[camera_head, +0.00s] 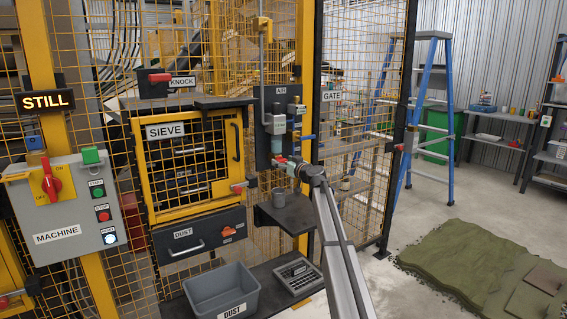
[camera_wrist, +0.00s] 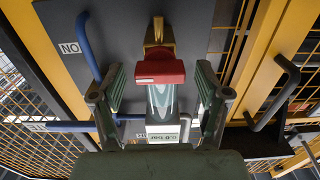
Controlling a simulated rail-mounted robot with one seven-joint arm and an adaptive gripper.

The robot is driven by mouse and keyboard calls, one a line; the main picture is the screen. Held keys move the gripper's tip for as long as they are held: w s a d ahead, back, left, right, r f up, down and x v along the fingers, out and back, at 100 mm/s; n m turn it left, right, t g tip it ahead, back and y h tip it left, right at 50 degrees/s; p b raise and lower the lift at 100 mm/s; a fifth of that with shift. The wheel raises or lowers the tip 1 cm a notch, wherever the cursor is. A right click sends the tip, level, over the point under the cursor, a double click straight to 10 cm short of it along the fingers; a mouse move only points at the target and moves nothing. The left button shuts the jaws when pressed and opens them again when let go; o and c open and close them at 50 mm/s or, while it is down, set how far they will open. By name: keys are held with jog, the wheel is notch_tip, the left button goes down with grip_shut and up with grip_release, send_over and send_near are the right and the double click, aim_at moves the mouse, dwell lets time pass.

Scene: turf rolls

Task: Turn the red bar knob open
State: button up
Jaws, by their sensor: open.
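A red bar knob (camera_wrist: 161,72) sits on a brass fitting (camera_wrist: 158,35) on a grey panel (camera_wrist: 120,25) in the wrist view. The bar lies across the picture. My gripper (camera_wrist: 160,78) is open, with one finger on each side of the knob and a gap on both sides. I see no contact. In the head view my gripper (camera_head: 290,165) is at the panel marked AIR (camera_head: 263,130), and only a bit of red (camera_head: 281,160) shows beside it; my arm and gripper partly cover that spot.
Blue pipes (camera_wrist: 88,45) run close to my left finger. A black handle (camera_wrist: 275,95) and yellow frame stand to the right. The machine box (camera_head: 65,205) has another red switch (camera_head: 52,183).

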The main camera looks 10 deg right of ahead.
jog(key=c, duration=1.2)
jog(key=shift+o, duration=0.2)
jog(key=shift+m+b, duration=0.3)
jog(key=m+b, duration=0.2)
jog(key=m, duration=0.6)
jog(key=shift+d, duration=0.1)
jog(key=m, duration=0.5)
jog(key=shift+w+r+p, duration=0.1)
jog(key=shift+p, duration=0.3)
jog(key=shift+m+p, duration=0.8)
jog(key=shift+m, duration=1.3)
